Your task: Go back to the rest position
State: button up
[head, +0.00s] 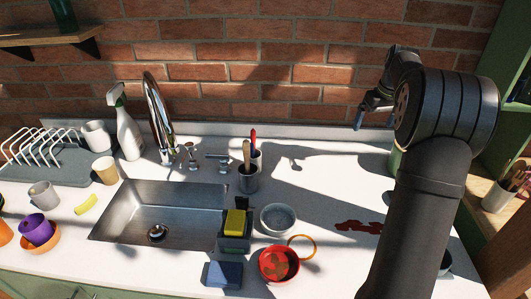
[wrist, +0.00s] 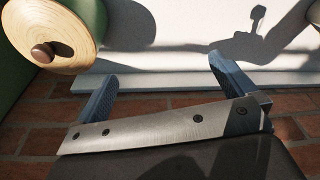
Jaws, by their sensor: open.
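My gripper (head: 371,110) is raised at the right of the head view, in front of the brick wall and above the back edge of the counter. In the wrist view my gripper (wrist: 163,80) has its two blue fingers spread wide apart, with nothing between them. Behind the fingers show the pale counter edge and the bricks. A round wooden lid with a knob (wrist: 45,50) lies at the upper left of the wrist view, apart from the fingers.
A green canister (head: 395,160) stands partly behind my arm. The sink (head: 115,225), tap (head: 158,115), spray bottle (head: 128,135) and dish rack (head: 60,172) are at left. A red bowl (head: 265,272), grey bowl (head: 278,219) and red-brown stain (head: 358,227) are nearer the middle. The back counter is fairly clear.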

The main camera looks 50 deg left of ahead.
jog(key=s+a+r+n+g+y, duration=0.1)
jog(key=s+a+r+n+g, duration=0.15)
jog(key=s+a+n, duration=0.85)
jog(key=s+a+r+n+g, duration=0.2)
jog(key=s+a+r+n, duration=0.15)
jog(key=s+a, duration=1.45)
jog(key=s+f, duration=0.5)
jog(key=f, duration=0.5)
jog(key=shift+s+a, duration=0.15)
jog(key=shift+a, duration=0.05)
jog(key=shift+t, duration=0.25)
jog(key=v, duration=1)
